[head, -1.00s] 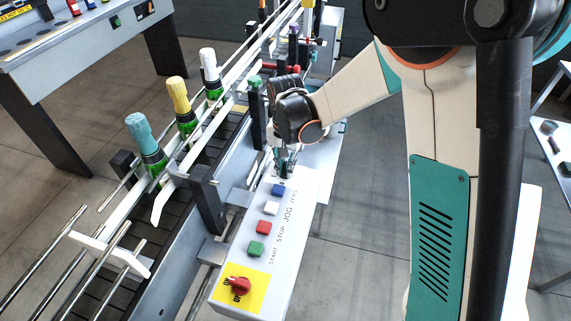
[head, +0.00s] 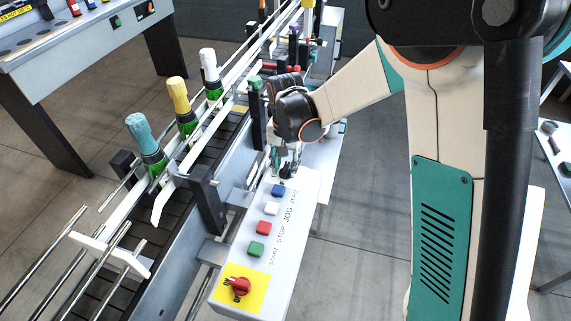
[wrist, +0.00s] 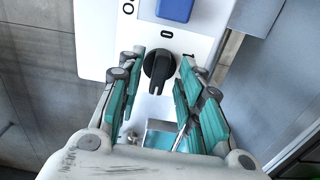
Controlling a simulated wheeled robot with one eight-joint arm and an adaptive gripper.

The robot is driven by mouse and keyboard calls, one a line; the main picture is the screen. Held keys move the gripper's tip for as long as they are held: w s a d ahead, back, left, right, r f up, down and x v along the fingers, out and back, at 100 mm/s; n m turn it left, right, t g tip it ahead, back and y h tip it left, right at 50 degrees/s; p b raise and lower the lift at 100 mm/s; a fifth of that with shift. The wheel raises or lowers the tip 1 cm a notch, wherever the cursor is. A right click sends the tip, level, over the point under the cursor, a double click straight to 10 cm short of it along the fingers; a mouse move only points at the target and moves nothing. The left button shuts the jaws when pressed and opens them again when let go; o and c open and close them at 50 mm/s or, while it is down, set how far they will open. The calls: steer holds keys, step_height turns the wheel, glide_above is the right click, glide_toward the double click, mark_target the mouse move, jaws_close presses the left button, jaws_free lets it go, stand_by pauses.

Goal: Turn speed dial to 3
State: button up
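A black knob (wrist: 158,68) with a raised grip bar shows in the wrist view on the white panel. A "0" is printed above it and what looks like a "1" at its upper right; other marks are hidden, and I cannot read its setting for certain. My gripper (wrist: 160,100) is open, its teal-padded fingers on either side of the knob with gaps visible. In the head view my gripper (head: 283,163) is over the far end of the control box (head: 290,240), and the knob cannot be made out clearly there.
A blue button (head: 278,190), white button (head: 272,208), red button (head: 264,227) and green button (head: 257,249) line the box. A red rotary switch (head: 238,287) sits on a yellow plate at the near end. Rails and capped bottles (head: 147,145) stand to the left.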

mark_target(286, 167)
step_height(286, 167, up, 12)
steer(key=shift+f, duration=0.2)
stand_by(0.5)
